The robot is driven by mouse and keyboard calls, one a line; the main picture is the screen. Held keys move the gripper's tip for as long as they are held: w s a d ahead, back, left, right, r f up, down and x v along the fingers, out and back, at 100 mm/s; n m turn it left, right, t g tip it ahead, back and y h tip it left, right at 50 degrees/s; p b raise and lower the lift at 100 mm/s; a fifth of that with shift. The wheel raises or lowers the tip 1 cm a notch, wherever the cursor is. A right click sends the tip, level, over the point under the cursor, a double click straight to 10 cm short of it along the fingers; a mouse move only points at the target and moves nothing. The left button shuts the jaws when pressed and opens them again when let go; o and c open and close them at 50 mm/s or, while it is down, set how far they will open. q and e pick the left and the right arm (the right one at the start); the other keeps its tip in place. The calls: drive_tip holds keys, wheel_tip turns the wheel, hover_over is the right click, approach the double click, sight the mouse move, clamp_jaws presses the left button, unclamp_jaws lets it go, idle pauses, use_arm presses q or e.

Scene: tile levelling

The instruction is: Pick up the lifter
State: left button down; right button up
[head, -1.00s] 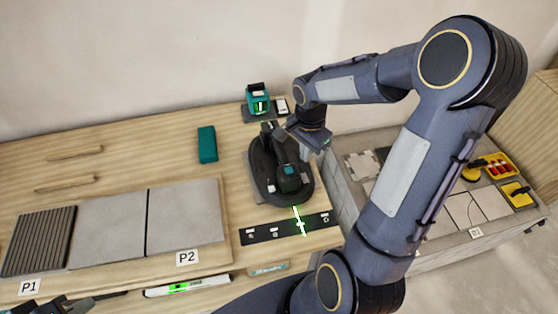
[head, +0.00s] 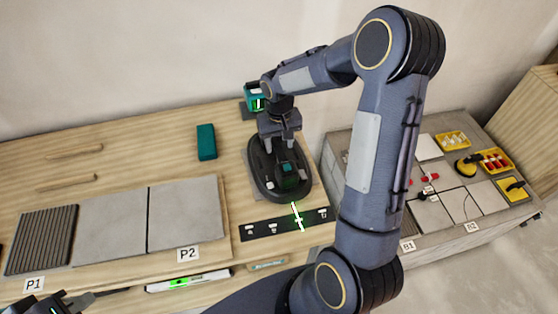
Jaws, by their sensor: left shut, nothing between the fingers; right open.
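The lifter (head: 259,182) is a dark oval device with a teal part on top. It lies on the right end of the wooden bench. My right gripper (head: 282,146) is over its far part, pointing down with its fingers apart. I cannot tell whether the fingers touch the lifter; the gripper hides part of it. My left gripper (head: 85,299) is at the lower left in front of the bench, shut and empty.
Grey slabs (head: 185,215) labelled P1 and P2 lie on the bench, with a teal block (head: 206,142) behind. A teal laser device (head: 252,95) stands at the back. A black strip (head: 262,229) lies in front of the lifter. A tiled platform (head: 470,230) with yellow trays stands right.

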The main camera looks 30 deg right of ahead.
wheel_tip(320, 180, down, 4)
drive_tip(key=shift+p, duration=0.3)
drive_tip(key=shift+f+b, duration=0.25)
drive_tip(key=shift+b, duration=0.15)
idle(0.5)
clamp_jaws()
